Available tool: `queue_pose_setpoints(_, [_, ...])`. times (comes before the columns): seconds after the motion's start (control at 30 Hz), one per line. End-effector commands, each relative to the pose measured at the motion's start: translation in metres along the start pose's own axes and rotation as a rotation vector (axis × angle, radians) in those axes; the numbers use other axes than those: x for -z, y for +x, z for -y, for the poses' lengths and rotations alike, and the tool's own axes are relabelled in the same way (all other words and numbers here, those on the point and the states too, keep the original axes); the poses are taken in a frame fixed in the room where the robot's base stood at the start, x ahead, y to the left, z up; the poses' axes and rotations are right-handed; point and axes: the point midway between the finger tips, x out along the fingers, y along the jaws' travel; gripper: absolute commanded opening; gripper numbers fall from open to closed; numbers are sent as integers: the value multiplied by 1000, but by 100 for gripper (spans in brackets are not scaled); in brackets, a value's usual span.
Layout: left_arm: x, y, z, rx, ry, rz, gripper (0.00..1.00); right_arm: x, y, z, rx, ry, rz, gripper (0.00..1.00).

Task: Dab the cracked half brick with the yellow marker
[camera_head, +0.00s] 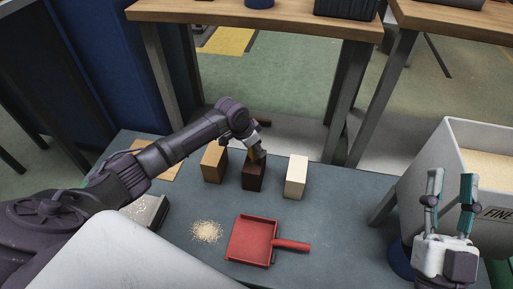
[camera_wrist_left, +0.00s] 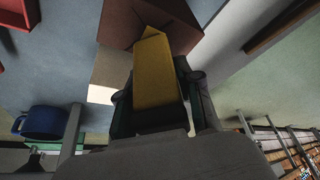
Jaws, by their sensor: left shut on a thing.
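My left gripper (camera_head: 254,148) is shut on the yellow marker, a thick yellow block with a wedge tip that fills the middle of the left wrist view (camera_wrist_left: 156,78). The marker's tip is at the upper part of the dark brown block (camera_head: 253,176), which also shows in the left wrist view (camera_wrist_left: 125,22); I cannot tell whether they touch. An orange-brown block (camera_head: 214,163) stands to its left and a cream block (camera_head: 296,178) to its right. My right gripper (camera_head: 452,182) is open and empty, fingers up, at the right.
A red dustpan (camera_head: 250,241) and a pale crumb pile (camera_head: 206,231) lie on the grey-blue table (camera_head: 340,225) before the blocks. A white bin marked FINE (camera_head: 477,140) stands right.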

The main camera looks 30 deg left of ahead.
Motion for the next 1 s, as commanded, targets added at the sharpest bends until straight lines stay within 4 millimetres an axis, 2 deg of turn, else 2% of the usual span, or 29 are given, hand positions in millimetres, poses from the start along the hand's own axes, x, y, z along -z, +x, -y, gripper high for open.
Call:
queue_pose_setpoints(0.47, [4, -9, 0, 0, 0, -2, 13, -37, -4, -6, -11, -10, 235, 40])
queue_pose_setpoints(1.0, [8, -17, 0, 0, 0, -2, 13, -76, -22, -12, -25, -17, 493, 40])
